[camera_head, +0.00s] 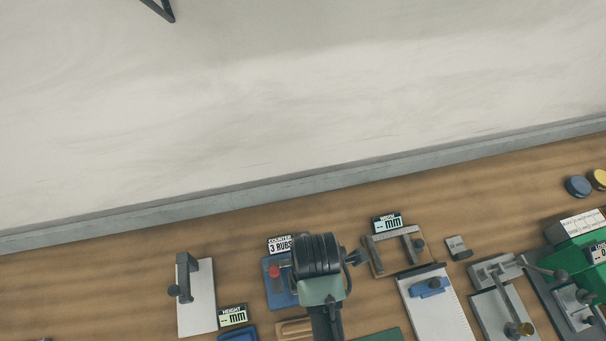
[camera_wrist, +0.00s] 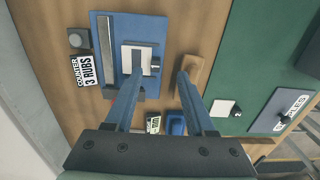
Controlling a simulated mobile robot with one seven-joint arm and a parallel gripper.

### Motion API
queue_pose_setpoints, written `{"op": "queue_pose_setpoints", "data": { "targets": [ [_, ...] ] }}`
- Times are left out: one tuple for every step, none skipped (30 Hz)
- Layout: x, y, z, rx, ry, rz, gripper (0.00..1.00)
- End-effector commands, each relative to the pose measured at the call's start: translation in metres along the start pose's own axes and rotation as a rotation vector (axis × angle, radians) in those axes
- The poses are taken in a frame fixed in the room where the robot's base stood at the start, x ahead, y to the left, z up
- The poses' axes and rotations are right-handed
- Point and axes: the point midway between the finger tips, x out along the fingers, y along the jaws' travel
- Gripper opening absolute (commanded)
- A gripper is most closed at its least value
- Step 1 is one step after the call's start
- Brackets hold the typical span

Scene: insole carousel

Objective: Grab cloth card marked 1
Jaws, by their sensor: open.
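My gripper (camera_wrist: 161,76) is open, with nothing held between its fingers. In the wrist view a small white card (camera_wrist: 147,52) lies on a blue board (camera_wrist: 122,22), partly hidden behind my left fingertip. A second small white card (camera_wrist: 221,108) lies on the green mat (camera_wrist: 250,40), to the right of my right finger. Both cards have a small dark patch at one edge. I cannot read a 1 on either, so I cannot tell which is the marked cloth card. In the head view my arm hides the cards and fingertips.
A tan block (camera_wrist: 196,74) lies beside my right fingertip. A grey bar (camera_wrist: 107,50) runs along the blue board, by a "3 RUBS" counter sign (camera_wrist: 86,70). In the head view, fixtures (camera_head: 196,300) stand left and right (camera_head: 500,300); the table's back strip is mostly clear.

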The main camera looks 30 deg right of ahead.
Motion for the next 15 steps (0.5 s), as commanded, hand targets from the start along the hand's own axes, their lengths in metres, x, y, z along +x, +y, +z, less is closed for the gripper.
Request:
{"op": "queue_pose_setpoints", "data": {
  "targets": [
    [0.005, 0.0, 0.0, 0.001, 0.0, -0.002, 0.55],
    [0.007, 0.0, 0.0, 0.001, 0.0, -0.001, 0.55],
    [0.008, 0.0, 0.0, 0.001, 0.0, 0.0, 0.55],
    [0.01, 0.0, -0.001, 0.001, 0.0, 0.0, 0.55],
    [0.011, 0.0, -0.001, 0.001, 0.0, 0.001, 0.55],
    [0.013, 0.001, -0.002, 0.001, 0.0, 0.0, 0.55],
    [0.016, 0.001, -0.003, 0.001, 0.001, -0.001, 0.55],
    [0.019, 0.002, -0.004, 0.001, 0.001, -0.001, 0.55],
    [0.024, 0.002, -0.006, 0.001, 0.001, -0.002, 0.55],
    [0.028, 0.003, -0.007, 0.001, 0.001, -0.001, 0.55],
    [0.032, 0.004, -0.009, 0.0, 0.001, -0.002, 0.55],
    [0.037, 0.005, -0.01, 0.0, 0.001, -0.001, 0.55],
    [0.04, 0.005, -0.011, 0.0, 0.001, -0.001, 0.55],
    [0.045, 0.005, -0.011, 0.001, 0.001, 0.0, 0.55],
    [0.051, 0.005, -0.011, 0.001, 0.001, -0.001, 0.55]
  ]
}}
